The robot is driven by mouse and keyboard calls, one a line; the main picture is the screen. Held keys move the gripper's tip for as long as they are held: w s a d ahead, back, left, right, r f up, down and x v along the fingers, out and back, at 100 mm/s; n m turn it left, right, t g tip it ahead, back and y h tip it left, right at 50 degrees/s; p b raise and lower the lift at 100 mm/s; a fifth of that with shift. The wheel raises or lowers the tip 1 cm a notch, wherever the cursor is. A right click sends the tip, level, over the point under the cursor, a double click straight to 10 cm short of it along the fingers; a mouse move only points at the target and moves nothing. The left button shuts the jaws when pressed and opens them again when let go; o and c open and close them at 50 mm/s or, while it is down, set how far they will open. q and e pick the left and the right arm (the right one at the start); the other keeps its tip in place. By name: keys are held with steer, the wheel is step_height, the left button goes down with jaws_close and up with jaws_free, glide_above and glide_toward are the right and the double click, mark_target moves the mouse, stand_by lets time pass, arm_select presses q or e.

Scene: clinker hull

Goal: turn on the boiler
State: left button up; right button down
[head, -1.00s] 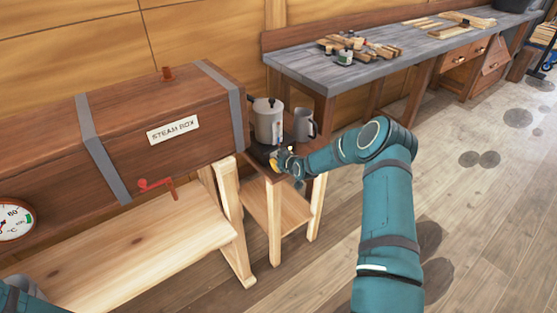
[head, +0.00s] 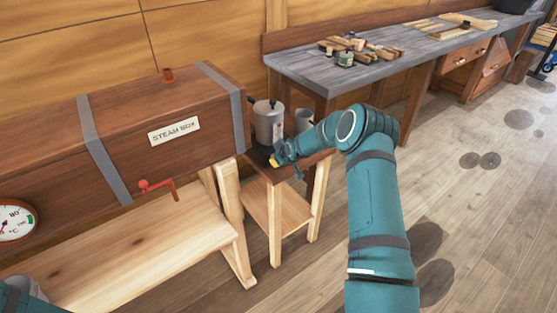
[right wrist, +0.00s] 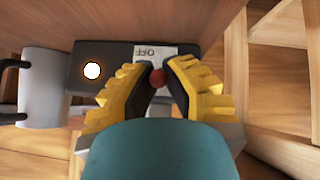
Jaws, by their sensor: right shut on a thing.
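In the right wrist view the dark base (right wrist: 112,53) carries a glowing round light (right wrist: 92,71) and a white label (right wrist: 152,52) reading OFF. A red knob (right wrist: 157,78) sits between my yellow fingertips. My right gripper (head: 274,160), also in the right wrist view (right wrist: 157,84), is shut on this knob. A grey cylinder with dark handles (right wrist: 42,88) stands at the left there. My left gripper is out of view.
A grey mug (head: 303,120) stands right of the boiler, partly hidden by my right arm. The brown steam box (head: 150,130), with a red crank (head: 160,187), is close on the left. A workbench (head: 330,75) holding wood pieces stands behind.

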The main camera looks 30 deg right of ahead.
steer(key=c, duration=1.1)
jaws_free()
steer(key=shift+o, duration=0.2)
steer(key=v, duration=1.2)
steer(key=s+a+f+m+g+y, duration=0.1)
steer(key=s+a+f, duration=0.15)
steer(key=a, duration=0.45)
steer(key=s+a+f+y, duration=0.1)
steer(key=s+a+f, duration=0.1)
steer(key=a+f, duration=0.3)
steer(key=s+a+f+m+g+y, duration=0.1)
steer(key=s+a+f+g, duration=0.1)
steer(key=s+a, duration=0.8)
steer(key=s+a+f+m+g+y, duration=0.1)
steer(key=s+a+f, duration=0.4)
steer(key=s+a, duration=0.6)
steer(key=s+m+g, duration=0.1)
steer(key=s+g, duration=0.1)
steer(key=shift+s+g, duration=0.3)
steer(key=shift+s, duration=0.1)
